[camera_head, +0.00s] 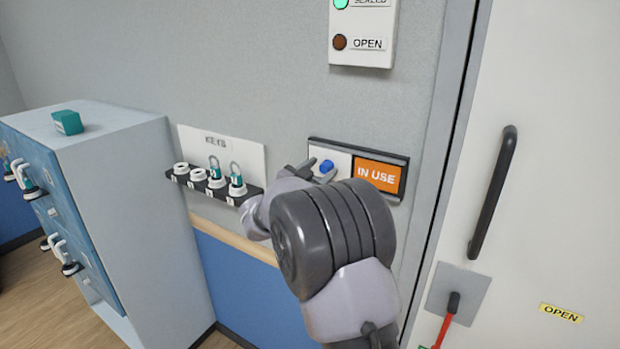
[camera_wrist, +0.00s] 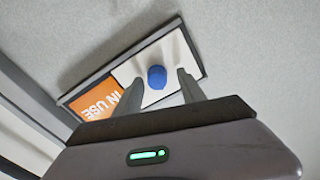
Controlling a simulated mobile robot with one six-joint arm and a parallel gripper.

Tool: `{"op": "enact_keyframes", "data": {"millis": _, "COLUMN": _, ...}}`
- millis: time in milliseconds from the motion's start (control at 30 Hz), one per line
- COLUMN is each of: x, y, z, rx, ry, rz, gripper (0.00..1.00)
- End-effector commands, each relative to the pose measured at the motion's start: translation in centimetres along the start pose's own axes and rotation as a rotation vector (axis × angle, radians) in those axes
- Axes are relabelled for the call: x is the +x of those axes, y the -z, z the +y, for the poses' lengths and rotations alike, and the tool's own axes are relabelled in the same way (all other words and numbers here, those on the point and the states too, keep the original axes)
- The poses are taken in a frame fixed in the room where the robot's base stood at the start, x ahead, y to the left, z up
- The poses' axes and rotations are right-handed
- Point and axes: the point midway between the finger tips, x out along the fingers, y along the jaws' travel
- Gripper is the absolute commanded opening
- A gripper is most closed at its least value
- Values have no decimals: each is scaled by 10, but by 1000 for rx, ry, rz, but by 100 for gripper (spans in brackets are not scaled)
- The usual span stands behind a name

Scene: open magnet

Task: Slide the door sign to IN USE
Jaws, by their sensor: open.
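The door sign (camera_head: 400,160) is a dark-framed slider on the grey wall left of the door. Its orange IN USE panel (camera_head: 377,177) shows at the right. The white slider plate with a blue knob (camera_head: 326,166) sits at the left end of the frame. My gripper (camera_wrist: 160,88) is open in the wrist view, with one finger on each side of the blue knob (camera_wrist: 157,77). The fingers look apart from the knob; whether they touch the plate I cannot tell. In the head view my wrist hides part of the gripper and the sign's lower edge.
A key rack (camera_head: 213,185) with padlocks hangs left of the sign. A SEALED/OPEN indicator box (camera_head: 362,35) is above it, its green light lit. The door with a black handle (camera_head: 493,190) is at right. A grey-blue cabinet (camera_head: 120,165) stands at left.

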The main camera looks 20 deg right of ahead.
Motion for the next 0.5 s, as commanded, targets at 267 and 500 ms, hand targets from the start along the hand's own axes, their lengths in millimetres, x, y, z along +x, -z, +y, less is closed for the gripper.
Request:
{"op": "enact_keyframes", "data": {"millis": 267, "x": -70, "y": 0, "z": -2, "rx": -1, "ry": 6, "rz": -2, "gripper": 47}}
{"op": "enact_keyframes", "data": {"millis": 500, "x": -141, "y": 0, "z": -1, "rx": 0, "ry": 5, "rz": -2, "gripper": 47}}
